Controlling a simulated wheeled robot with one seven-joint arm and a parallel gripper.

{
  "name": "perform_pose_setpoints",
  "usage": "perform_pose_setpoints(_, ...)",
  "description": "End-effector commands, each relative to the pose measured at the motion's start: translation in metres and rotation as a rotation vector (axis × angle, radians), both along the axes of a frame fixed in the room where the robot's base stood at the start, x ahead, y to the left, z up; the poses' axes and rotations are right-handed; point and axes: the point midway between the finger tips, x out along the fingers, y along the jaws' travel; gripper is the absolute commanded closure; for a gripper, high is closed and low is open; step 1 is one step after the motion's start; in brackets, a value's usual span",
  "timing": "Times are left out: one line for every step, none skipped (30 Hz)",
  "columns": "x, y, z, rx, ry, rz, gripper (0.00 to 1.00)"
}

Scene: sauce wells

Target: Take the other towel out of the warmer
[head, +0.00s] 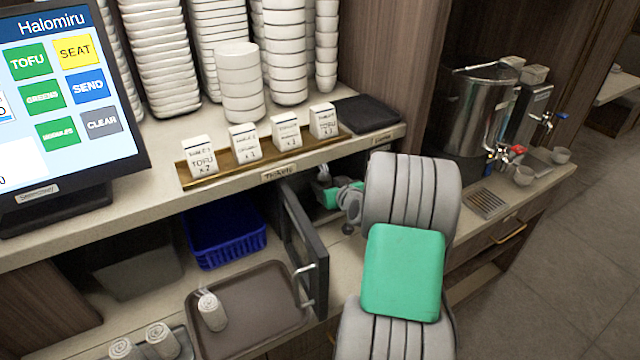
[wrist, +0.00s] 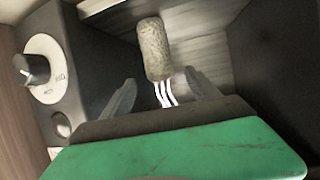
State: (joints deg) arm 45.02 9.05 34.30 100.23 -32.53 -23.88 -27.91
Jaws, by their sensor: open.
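A rolled towel (wrist: 155,48) lies inside the warmer, straight ahead of my gripper (wrist: 160,82) in the wrist view. My gripper is open, with one finger to each side of the towel's near end, and nothing is held. I cannot tell whether the fingers touch it. In the head view the warmer's door (head: 305,250) stands open under the counter. My arm hides much of the warmer's opening and the towel inside. Another rolled towel (head: 212,311) lies on the brown tray (head: 262,283).
Two more rolled towels (head: 162,341) lie on a small tray at the lower left. A blue basket (head: 222,236) stands behind the brown tray. The open door stands close left of my arm. The warmer's dial (wrist: 38,68) is left of my fingers.

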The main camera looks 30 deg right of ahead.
Motion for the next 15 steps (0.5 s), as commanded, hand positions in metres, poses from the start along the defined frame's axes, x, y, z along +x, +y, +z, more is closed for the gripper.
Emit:
perform_pose_setpoints(0.006, -0.001, 0.000, 0.001, 0.002, 0.002, 0.30)
perform_pose_setpoints(0.009, -0.001, -0.002, 0.002, 0.004, 0.002, 0.30)
perform_pose_setpoints(0.014, -0.002, -0.004, 0.002, 0.005, 0.002, 0.30)
perform_pose_setpoints(0.018, -0.003, -0.005, 0.002, 0.004, 0.002, 0.30)
perform_pose_setpoints(0.023, -0.004, -0.007, 0.003, 0.004, 0.001, 0.30)
perform_pose_setpoints(0.029, -0.005, -0.010, 0.003, 0.004, 0.002, 0.30)
perform_pose_setpoints(0.033, -0.006, -0.013, 0.003, 0.003, 0.003, 0.30)
perform_pose_setpoints(0.037, -0.007, -0.015, 0.002, 0.004, 0.003, 0.30)
perform_pose_setpoints(0.042, -0.008, -0.017, 0.002, 0.004, 0.002, 0.30)
perform_pose_setpoints(0.044, -0.009, -0.019, 0.001, 0.004, 0.002, 0.30)
perform_pose_setpoints(0.046, -0.009, -0.020, 0.001, 0.003, 0.002, 0.30)
perform_pose_setpoints(0.048, -0.009, -0.021, 0.000, 0.002, 0.002, 0.30)
perform_pose_setpoints(0.048, -0.009, -0.021, 0.001, 0.002, 0.003, 0.30)
perform_pose_setpoints(0.049, -0.009, -0.021, 0.001, 0.002, 0.003, 0.30)
perform_pose_setpoints(0.049, -0.009, -0.021, 0.001, 0.002, 0.003, 0.30)
